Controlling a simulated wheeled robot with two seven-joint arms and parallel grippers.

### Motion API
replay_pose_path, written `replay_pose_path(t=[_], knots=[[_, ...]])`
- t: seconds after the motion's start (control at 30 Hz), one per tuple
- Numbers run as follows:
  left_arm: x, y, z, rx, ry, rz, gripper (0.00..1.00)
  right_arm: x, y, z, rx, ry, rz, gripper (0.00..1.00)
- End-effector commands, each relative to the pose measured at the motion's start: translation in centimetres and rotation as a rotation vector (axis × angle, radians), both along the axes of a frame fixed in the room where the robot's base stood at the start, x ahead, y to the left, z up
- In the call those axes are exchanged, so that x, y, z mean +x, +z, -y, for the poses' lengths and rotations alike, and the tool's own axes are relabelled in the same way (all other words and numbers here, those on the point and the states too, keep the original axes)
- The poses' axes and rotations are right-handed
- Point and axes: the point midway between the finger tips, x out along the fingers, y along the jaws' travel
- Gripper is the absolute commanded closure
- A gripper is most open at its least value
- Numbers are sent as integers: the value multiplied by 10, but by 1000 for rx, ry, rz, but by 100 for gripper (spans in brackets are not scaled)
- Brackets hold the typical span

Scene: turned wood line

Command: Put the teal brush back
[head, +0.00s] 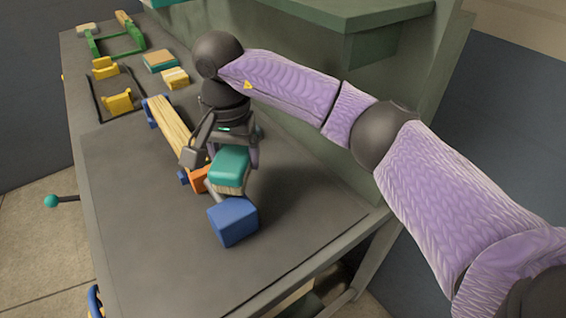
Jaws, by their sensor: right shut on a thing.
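The teal brush (231,163) has a teal block top and pale bristles on its underside. My right gripper (222,154) is shut on it, coming down from above. The brush is over the worktop, just behind a blue block (233,222) and beside a small orange piece (200,179). I cannot tell whether the bristles touch anything below. The gripper hides part of the brush's top and far side. My left gripper is not in view.
A long wooden piece (172,128) lies between blue ends. Further back are yellow holders (117,103) on a dark plate, a teal-and-tan block (160,61), a yellow block (175,78) and a green frame (118,41). The front left worktop (135,215) is clear. A green shelf (330,12) overhangs.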

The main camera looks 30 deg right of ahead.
Motion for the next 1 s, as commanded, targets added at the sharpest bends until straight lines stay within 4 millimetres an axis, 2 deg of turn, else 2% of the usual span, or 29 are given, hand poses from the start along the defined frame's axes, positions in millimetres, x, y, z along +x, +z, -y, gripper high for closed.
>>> replay_pose_path(t=[0.1,0.4,0.5,0.67,0.87,1.0], knots=[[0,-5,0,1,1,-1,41,5,-2,33,1,-5,-1,65],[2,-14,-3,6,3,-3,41,13,-2,96,1,-3,-1,65],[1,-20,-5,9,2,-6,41,13,-22,93,2,2,-4,65],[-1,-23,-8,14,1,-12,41,13,-36,93,1,2,-2,65],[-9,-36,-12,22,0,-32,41,13,-73,95,1,2,-3,65],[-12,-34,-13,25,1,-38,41,13,-71,97,1,2,1,65]])
